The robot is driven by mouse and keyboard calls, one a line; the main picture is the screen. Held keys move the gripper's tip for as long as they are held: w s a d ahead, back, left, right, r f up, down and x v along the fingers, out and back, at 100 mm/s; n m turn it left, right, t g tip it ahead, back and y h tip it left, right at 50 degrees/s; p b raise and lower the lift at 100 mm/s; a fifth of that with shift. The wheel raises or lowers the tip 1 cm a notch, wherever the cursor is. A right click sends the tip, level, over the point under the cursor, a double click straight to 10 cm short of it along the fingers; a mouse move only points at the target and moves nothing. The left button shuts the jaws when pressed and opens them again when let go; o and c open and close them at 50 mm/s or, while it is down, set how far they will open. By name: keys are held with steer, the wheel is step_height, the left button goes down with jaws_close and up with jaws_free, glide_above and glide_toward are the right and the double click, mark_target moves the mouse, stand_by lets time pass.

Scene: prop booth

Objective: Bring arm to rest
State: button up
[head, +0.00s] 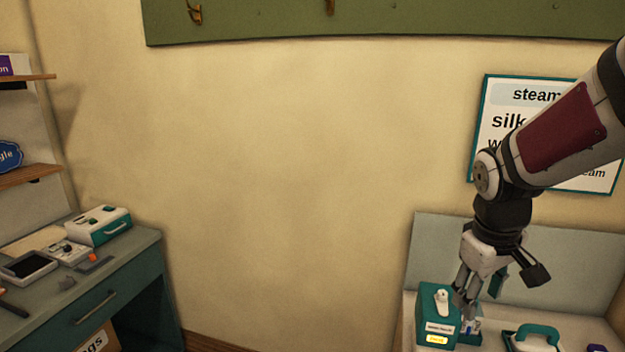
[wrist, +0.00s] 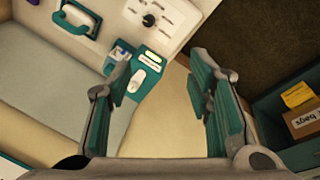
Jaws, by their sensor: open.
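My gripper (head: 480,290) hangs from my arm at the right of the head view, pointing down over the white counter. In the wrist view my gripper (wrist: 160,105) shows its two teal-padded fingers spread apart with nothing between them that it holds. A teal box with a white knob on top (head: 437,308) stands beside the fingers. It also shows in the wrist view (wrist: 137,90), partly behind the left finger. I cannot tell whether the finger touches it.
A teal-handled device (head: 535,338) sits on the counter to the right. A grey backboard (head: 430,250) and a framed sign (head: 490,95) are behind my arm. At left, a teal desk (head: 110,285) holds several devices. Between desk and counter is open room.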

steer(key=s+a+r+m+t, duration=0.1)
steer(key=s+a+r, duration=0.2)
steer(key=s, duration=0.2)
steer(key=s+a+r+m+t+y, duration=0.1)
steer(key=s+a+r, duration=0.2)
steer(key=s, duration=0.2)
steer(key=s+a+r+m+t, duration=0.1)
steer(key=s+a+r, duration=0.1)
steer(key=s, duration=0.4)
steer(key=shift+a+r+t+y, duration=0.4)
steer(key=shift+a, duration=0.4)
